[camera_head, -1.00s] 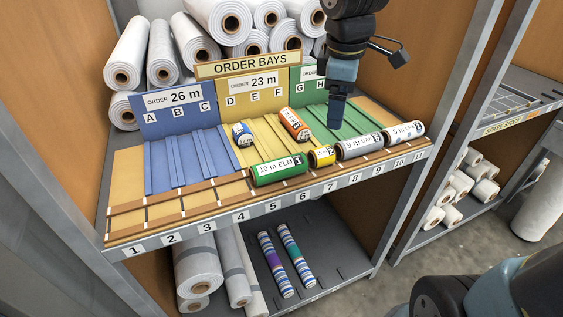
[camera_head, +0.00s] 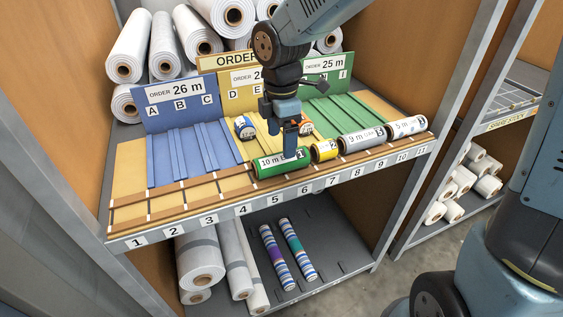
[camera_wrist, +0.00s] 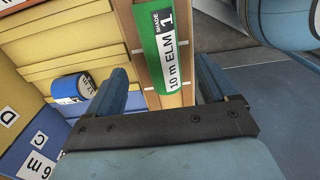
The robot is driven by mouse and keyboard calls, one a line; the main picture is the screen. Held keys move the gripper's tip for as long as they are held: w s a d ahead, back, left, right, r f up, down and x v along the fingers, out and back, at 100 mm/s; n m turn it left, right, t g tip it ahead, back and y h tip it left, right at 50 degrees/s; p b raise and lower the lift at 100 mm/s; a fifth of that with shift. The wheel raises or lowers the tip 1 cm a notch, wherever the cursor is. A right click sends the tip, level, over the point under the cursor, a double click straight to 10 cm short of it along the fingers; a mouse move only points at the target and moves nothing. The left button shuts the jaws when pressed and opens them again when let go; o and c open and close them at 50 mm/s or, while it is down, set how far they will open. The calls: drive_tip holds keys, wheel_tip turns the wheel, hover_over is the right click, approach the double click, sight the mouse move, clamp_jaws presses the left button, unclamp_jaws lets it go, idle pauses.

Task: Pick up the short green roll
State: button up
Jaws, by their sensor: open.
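The short green roll (camera_head: 265,168), labelled 10 m ELM with a 1, lies on the front rail of the shelf above numbers 5 and 6. My gripper (camera_head: 290,150) points down over its right part in the head view and hides some of the label. In the wrist view the green roll (camera_wrist: 166,45) shows ahead, in line with the gap between my two open fingers (camera_wrist: 164,82). The gap is empty, and I cannot tell how far the fingertips are from the roll.
A blue-banded roll (camera_head: 244,127) and an orange roll (camera_head: 306,125) lie in the yellow bay behind. The rail left of the green roll is clear.

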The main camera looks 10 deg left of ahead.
sight(281, 162)
drive_tip(key=shift+d+f, duration=0.15)
drive_tip(key=shift+f, duration=1.55)
drive_tip(key=shift+d+f, duration=0.1)
drive_tip(key=shift+f, duration=1.6)
drive_tip(key=shift+w, duration=0.1)
drive_tip(key=shift+c, duration=0.4)
drive_tip(key=c, duration=1.1)
